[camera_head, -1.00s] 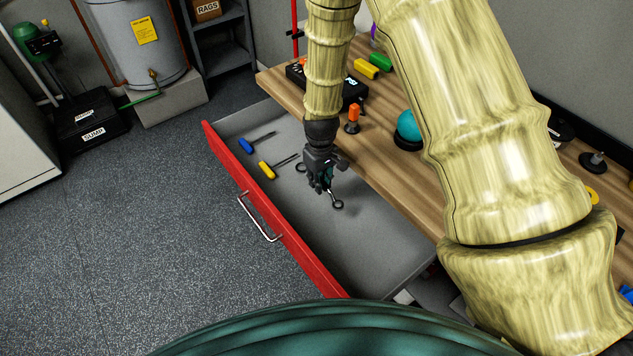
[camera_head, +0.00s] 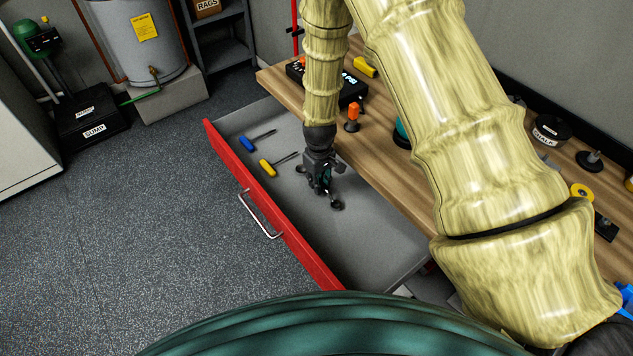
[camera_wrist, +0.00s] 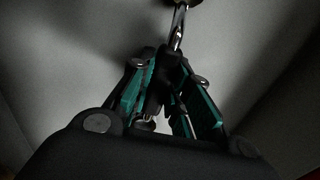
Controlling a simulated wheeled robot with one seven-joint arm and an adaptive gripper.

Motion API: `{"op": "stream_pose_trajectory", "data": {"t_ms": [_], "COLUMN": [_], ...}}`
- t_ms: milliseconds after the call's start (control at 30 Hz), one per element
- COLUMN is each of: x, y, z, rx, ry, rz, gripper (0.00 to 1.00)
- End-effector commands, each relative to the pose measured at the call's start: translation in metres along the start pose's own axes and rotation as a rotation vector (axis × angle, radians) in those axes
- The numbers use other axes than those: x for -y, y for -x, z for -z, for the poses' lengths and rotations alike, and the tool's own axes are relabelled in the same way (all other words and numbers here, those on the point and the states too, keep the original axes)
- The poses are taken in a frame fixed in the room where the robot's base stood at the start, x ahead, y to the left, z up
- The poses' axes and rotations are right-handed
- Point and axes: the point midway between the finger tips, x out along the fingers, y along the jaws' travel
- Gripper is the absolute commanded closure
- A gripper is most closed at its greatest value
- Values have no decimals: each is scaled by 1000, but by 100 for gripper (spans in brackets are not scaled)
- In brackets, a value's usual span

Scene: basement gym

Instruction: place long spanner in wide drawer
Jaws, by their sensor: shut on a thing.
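The wide drawer (camera_head: 372,250) is pulled open, with a red front and a grey inside. My gripper (camera_head: 324,190) is down inside the drawer, over its middle. It is shut on the long spanner (camera_head: 337,204), a dark metal tool whose one end shows past the fingers toward the lower right. In the wrist view the spanner's shiny shaft (camera_wrist: 177,28) runs up from between my fingers (camera_wrist: 165,95). The middle of the spanner is hidden by the fingers. I cannot tell whether it touches the drawer floor.
A blue-handled screwdriver (camera_head: 247,144) and a yellow-handled screwdriver (camera_head: 267,168) lie in the drawer's far part. The near part of the drawer is bare. The wooden bench (camera_head: 385,185) borders the drawer on the right and carries an orange-topped item (camera_head: 352,113).

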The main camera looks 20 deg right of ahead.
Motion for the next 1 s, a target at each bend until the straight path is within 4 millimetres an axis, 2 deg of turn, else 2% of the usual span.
{"op": "stream_pose_trajectory", "data": {"t_ms": [67, 100, 200, 233, 667, 1000], "x": [0, 0, 0, 0, 0, 0], "y": [-3, -3, -2, -2, 4, 41], "z": [0, 0, 0, 0, 1, 1], "rx": [0, 0, 0, 0, -1, -3], "ry": [0, 0, 0, 0, 0, 0], "rz": [0, 0, 0, 0, 0, -1], "gripper": [100, 80, 61, 60, 60, 60]}}
